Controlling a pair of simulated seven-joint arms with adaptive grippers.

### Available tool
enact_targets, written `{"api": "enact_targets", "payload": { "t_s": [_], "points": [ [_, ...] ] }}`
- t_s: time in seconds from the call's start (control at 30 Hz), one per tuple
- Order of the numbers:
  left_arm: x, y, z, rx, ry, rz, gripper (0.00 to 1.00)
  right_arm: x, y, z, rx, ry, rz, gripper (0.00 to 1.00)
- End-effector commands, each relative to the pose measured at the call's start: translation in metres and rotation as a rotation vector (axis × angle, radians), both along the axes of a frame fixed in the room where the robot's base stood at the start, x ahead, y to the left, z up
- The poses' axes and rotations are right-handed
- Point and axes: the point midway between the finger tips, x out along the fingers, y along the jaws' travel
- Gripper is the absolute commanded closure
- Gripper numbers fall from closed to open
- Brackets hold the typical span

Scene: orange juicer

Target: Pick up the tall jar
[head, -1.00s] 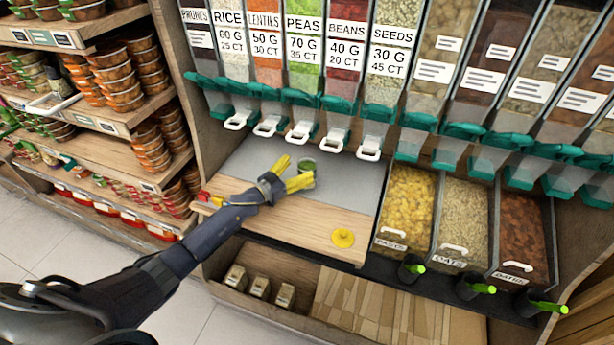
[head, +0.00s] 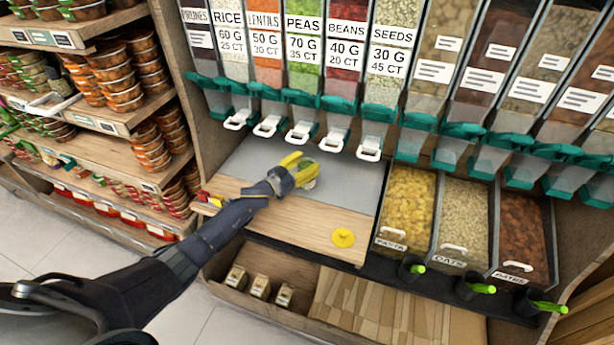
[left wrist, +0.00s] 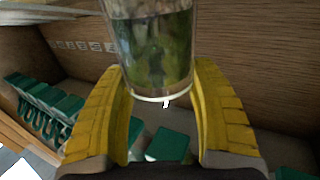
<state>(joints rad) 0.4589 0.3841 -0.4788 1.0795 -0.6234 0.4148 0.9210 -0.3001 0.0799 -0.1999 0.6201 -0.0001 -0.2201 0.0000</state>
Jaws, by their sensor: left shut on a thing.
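The tall jar (left wrist: 152,45) is clear glass with green contents. In the left wrist view it fills the top middle, between the yellow fingers of my left gripper (left wrist: 160,115). In the head view the jar (head: 309,172) is largely hidden by the fingers; a bit of green shows on the grey part of the counter (head: 350,180). My left gripper (head: 300,168) is shut on the jar. I cannot tell whether the jar touches the counter. My right gripper is not in view.
Dispensers with teal spouts and white handles (head: 300,132) hang just behind the counter. Pasta, oats and dates bins (head: 406,205) stand to the right. Shelves of stacked tubs (head: 120,90) are at the left.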

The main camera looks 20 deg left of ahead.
Motion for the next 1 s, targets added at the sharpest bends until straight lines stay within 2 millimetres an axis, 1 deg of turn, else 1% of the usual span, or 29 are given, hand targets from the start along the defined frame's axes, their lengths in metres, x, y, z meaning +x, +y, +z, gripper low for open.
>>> {"api": "enact_targets", "payload": {
  "t_s": [0.03,0.3,0.33,0.67,0.87,0.97,1.0],
  "points": [
    [0.000,0.000,0.000,0.000,0.000,0.000,0.54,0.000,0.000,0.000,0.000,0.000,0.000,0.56],
    [0.000,0.000,0.000,0.000,0.000,0.000,0.86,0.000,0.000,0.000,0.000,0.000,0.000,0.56],
    [0.000,0.000,0.000,0.000,0.000,0.000,0.88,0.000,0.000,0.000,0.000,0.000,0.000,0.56],
    [0.001,0.000,0.005,0.000,-0.004,-0.001,0.88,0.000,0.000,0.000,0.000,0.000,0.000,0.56],
    [0.001,0.000,0.024,0.002,-0.005,-0.002,0.88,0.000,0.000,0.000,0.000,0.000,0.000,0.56],
    [0.001,0.000,0.039,0.003,-0.007,-0.003,0.88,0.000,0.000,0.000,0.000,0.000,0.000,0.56],
    [-0.006,0.004,0.037,0.000,-0.001,-0.001,0.88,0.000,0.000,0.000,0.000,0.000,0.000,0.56]
  ]
}}
